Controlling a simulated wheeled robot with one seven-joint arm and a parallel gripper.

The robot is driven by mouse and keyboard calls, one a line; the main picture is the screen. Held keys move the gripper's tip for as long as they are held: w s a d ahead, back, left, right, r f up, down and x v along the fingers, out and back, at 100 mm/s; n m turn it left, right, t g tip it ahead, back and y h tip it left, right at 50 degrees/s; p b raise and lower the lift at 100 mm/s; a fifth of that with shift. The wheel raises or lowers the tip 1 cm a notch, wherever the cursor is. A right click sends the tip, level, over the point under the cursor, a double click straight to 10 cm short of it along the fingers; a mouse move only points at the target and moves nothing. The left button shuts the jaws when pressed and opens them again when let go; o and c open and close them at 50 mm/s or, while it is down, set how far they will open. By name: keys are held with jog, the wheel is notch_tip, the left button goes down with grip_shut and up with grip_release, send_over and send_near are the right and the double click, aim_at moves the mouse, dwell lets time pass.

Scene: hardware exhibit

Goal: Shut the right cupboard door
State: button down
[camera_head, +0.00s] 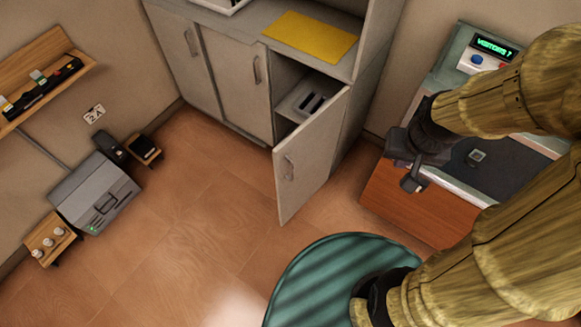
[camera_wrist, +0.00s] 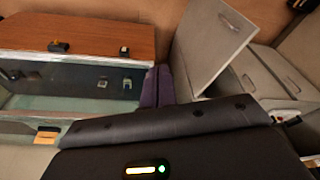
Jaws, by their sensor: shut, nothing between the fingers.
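The right cupboard door (camera_head: 308,160) stands open, swung out from the grey cupboard (camera_head: 215,127) over the floor. Its handle (camera_head: 289,168) is near the free edge. The open compartment shows a grey slotted box (camera_head: 307,99) inside. In the wrist view the open door (camera_wrist: 208,48) is at the upper right, with its handle (camera_wrist: 228,20) near the top. My gripper (camera_head: 412,183) is right of the door, apart from it, above the display case. In the wrist view its dark fingers (camera_wrist: 157,86) are together with nothing between them.
The glass-topped display case (camera_head: 440,205) with a wooden front lies below my gripper. A round green striped top (camera_head: 335,275) stands in front of the door. A yellow mat (camera_head: 310,34) lies on the counter. A grey wall unit (camera_head: 95,195) is at left. Floor (camera_head: 190,225) left of the door is clear.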

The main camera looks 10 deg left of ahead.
jog(key=w+a+f+m+y+b, duration=0.1)
jog(key=w+a+f+b, duration=0.15)
jog(key=f+b, duration=0.55)
jog(key=w+a+f+y+b, duration=0.15)
jog(key=a+f+b, duration=0.25)
jog(key=f, duration=0.8)
jog(key=w+a+f+m+t+y+b, duration=0.1)
jog(key=w+a+f+m+y+b, duration=0.1)
jog(key=a+f+b, duration=0.3)
jog(key=w+a+f+m+t+y+b, duration=0.1)
jog(key=w+a+f+m+y+b, duration=0.1)
jog(key=a+f+b, duration=0.3)
notch_tip(320, 180, down, 2)
jog(key=shift+w+a+m+y+b, duration=0.2)
jog(key=shift+a+m+y+b, duration=0.15)
jog(key=shift+a+m+y, duration=0.4)
jog(key=shift+a, duration=0.15)
